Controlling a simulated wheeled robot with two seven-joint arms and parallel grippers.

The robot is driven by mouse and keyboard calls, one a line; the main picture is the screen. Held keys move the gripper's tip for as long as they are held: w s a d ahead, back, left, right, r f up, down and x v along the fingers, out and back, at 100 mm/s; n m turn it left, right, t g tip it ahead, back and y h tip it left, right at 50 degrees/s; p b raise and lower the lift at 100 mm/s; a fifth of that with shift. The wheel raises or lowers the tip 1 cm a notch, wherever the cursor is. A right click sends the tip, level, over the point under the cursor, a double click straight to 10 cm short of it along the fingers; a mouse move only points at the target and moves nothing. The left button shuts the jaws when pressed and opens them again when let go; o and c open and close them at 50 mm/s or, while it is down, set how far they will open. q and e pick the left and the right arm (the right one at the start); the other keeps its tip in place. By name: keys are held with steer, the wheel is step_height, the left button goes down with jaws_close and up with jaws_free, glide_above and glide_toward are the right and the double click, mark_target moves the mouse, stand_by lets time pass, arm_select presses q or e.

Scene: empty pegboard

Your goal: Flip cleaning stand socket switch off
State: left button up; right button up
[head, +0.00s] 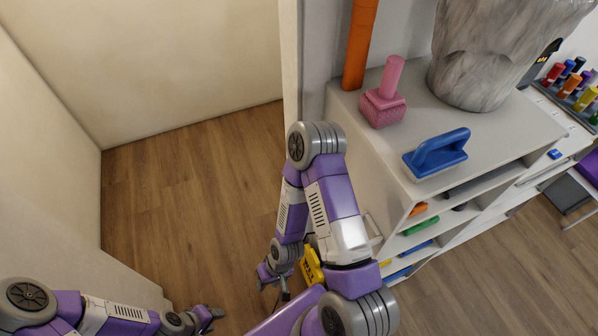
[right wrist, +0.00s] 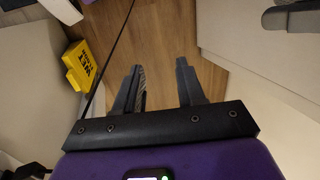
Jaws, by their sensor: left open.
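The cleaning stand (head: 510,140) is a pale cabinet with open shelves at the right of the head view. I cannot make out a socket or its switch in either view. My right gripper (head: 274,277) is low over the floor, left of the stand. In the right wrist view its two fingers are apart with nothing between them, so the right gripper (right wrist: 160,85) is open. My left gripper (head: 212,318) is at the bottom of the head view, small and partly cut off, open and away from the stand.
On the stand are a pink-handled brush (head: 382,100), a blue scrubber (head: 436,152) and a grey bucket (head: 475,65). A yellow wet floor sign (right wrist: 82,66) and a thin black cable (right wrist: 111,58) are near my right gripper. The wooden floor (head: 190,185) at left is clear.

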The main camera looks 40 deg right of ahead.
steer(key=n, duration=0.1)
steer(key=a+n+g, duration=0.1)
steer(key=n, duration=0.1)
steer(key=shift+a+r+y+b, duration=0.15)
steer(key=shift+r+y+b, duration=0.05)
steer(key=shift+y+b, duration=0.1)
steer(key=c, duration=0.5)
steer(key=n, duration=0.3)
steer(key=shift+s+a+r+n+g, duration=0.2)
steer(key=shift+a+r+n+g, duration=0.1)
steer(key=shift+g, duration=0.1)
jaws_close()
steer(key=w+d+r+n+h+b, duration=0.2)
steer(key=w+d+r+n+h, duration=0.2)
steer(key=n, duration=1)
steer(key=w+d+r+n+h+b, duration=0.3)
steer(key=w+d+r+n+h, duration=0.2)
steer(key=d+r+n+h, duration=0.3)
steer(key=d+n+h, duration=0.1)
steer(key=d+n, duration=0.3)
steer(key=n, duration=0.3)
steer(key=shift+d+r+g, duration=0.15)
steer(key=shift+r+g, duration=0.05)
steer(key=shift+g, duration=0.1)
